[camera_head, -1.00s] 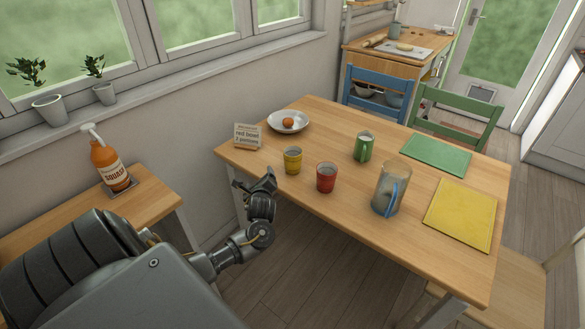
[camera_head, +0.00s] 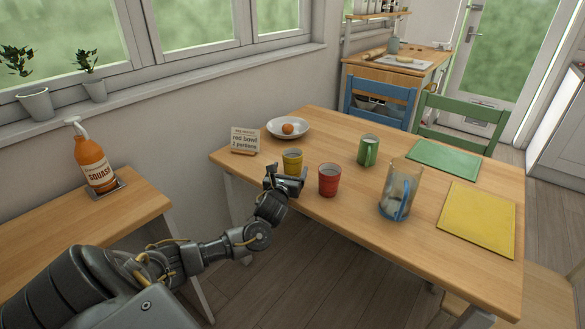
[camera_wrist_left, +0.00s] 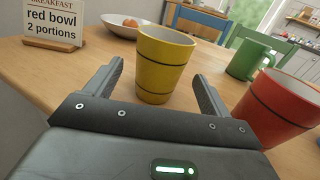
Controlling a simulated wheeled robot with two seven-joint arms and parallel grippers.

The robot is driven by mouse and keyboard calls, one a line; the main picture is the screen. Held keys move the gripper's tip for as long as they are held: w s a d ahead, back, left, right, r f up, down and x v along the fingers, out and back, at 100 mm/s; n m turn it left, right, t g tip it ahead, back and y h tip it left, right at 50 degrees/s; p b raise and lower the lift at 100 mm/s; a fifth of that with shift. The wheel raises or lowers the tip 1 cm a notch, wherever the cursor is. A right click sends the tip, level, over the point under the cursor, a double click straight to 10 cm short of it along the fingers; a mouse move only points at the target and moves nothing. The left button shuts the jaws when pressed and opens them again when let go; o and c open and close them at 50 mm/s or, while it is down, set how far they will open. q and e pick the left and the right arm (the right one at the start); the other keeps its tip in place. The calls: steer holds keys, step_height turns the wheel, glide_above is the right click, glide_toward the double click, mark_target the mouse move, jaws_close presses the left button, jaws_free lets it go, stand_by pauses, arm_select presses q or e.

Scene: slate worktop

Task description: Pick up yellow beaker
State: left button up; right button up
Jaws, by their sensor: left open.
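The yellow beaker (camera_head: 292,161) stands upright near the table's front left edge. In the left wrist view the yellow beaker (camera_wrist_left: 163,66) is straight ahead, between the line of the two fingers. My left gripper (camera_head: 285,176) is at the near side of the beaker, low over the table edge. In the left wrist view its fingers (camera_wrist_left: 158,82) are spread apart, one to each side of the beaker's near side. The beaker's lower part is partly hidden by the gripper in the head view. My right gripper is not in view.
A red beaker (camera_head: 329,179) stands close on the right. A green mug (camera_head: 368,150) and a glass jug (camera_head: 399,190) stand further right. A card sign (camera_head: 244,140) and a white bowl (camera_head: 275,132) are behind on the left.

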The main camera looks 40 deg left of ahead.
arm_select(q)
steer(key=shift+x, duration=3.25)
steer(key=shift+r, duration=0.2)
steer(key=c, duration=1.1)
